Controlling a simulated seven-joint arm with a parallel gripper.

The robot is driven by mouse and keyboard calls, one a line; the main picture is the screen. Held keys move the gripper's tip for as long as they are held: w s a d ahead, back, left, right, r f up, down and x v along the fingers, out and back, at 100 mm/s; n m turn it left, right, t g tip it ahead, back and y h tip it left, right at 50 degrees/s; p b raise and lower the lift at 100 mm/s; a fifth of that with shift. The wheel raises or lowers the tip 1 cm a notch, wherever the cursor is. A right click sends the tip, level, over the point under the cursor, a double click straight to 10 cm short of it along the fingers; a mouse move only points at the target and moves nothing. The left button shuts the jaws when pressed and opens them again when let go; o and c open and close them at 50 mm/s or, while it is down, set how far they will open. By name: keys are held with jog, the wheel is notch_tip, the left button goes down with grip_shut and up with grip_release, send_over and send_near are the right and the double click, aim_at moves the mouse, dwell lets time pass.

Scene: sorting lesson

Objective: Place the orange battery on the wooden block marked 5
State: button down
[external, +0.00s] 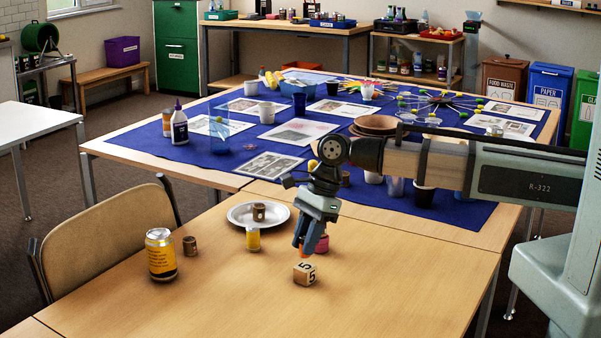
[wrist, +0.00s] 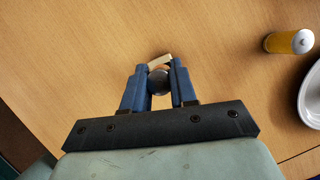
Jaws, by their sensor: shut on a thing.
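The wooden block marked 5 (external: 304,274) sits on the bare wooden table, with "5" on its visible faces. My gripper (external: 306,246) is just above the block, pointing down, its blue fingers shut on the orange battery (external: 304,254). Only a little orange shows between the fingers in the external view. In the wrist view a round grey end of the battery (wrist: 158,82) sits between the fingertips, and a pale edge of the block (wrist: 157,60) shows beyond it. I cannot tell whether the battery touches the block.
A yellow cylinder (external: 253,238) stands in front of a white plate (external: 239,219) bearing a small brown cylinder. A yellow can (external: 161,256) and another brown cylinder (external: 190,246) stand left. A pink-red object (external: 321,244) is behind my gripper. The table's front is clear.

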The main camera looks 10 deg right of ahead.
jog(key=shift+f, duration=1.2)
jog(key=shift+f, duration=0.1)
jog(key=c, duration=0.9)
grip_release()
jog(key=v, duration=1.2)
jog(key=shift+w, duration=0.1)
